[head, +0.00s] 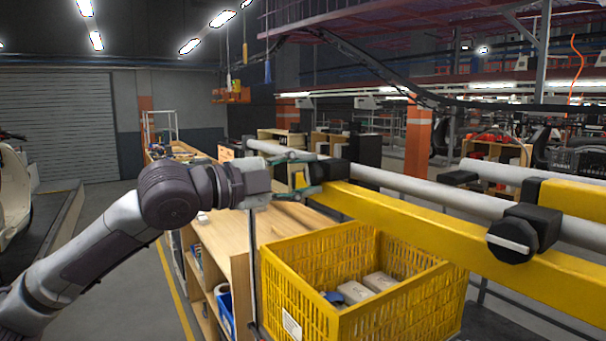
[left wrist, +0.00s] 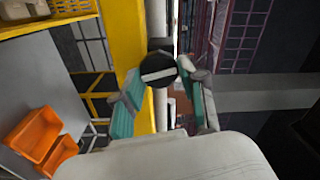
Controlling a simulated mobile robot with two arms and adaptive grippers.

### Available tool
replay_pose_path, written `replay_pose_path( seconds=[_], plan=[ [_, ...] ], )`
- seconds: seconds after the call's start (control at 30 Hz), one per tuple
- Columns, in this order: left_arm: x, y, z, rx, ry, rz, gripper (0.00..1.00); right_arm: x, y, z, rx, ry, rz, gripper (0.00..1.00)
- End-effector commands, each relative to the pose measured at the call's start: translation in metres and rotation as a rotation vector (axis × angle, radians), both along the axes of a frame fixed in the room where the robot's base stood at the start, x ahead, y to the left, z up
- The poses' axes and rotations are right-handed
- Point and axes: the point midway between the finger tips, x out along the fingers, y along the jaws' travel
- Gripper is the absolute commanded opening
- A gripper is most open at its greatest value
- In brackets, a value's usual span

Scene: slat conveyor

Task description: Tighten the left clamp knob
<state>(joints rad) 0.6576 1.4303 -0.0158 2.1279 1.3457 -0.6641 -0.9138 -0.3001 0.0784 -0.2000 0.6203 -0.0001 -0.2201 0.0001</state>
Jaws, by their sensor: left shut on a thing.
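The left clamp is a black block (head: 333,170) on the grey rail and yellow beam in the head view. Its left clamp knob (left wrist: 158,70) shows in the left wrist view as a black disc with a pale bar across its face. My left gripper (head: 308,173) is at this clamp, with its fingers on either side of the knob. In the left wrist view my left gripper (left wrist: 162,79) has its teal-padded fingers shut on the knob. In the head view the fingers largely hide the knob. My right gripper is not in view.
The right clamp knob (head: 512,240) is on the same rail, farther right. A yellow crate (head: 300,301) with boxes stands below the yellow beam (head: 408,220). A wooden bench (head: 222,240) is behind my left arm. Orange bins (left wrist: 38,130) show in the left wrist view.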

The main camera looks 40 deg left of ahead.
Motion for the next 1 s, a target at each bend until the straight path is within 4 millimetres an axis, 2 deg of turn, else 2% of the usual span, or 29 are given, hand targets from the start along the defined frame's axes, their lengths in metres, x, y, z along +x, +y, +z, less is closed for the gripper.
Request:
replay_pose_path(
  seconds=[0.4,1.0],
  plan=[
    [0.0,-0.0003,-0.0017,0.209,-0.084,0.0,0.07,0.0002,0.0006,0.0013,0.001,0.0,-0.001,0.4],
    [0.0,-0.0005,-0.0023,0.249,-0.101,0.0,0.07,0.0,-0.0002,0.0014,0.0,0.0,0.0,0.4]
  ],
)
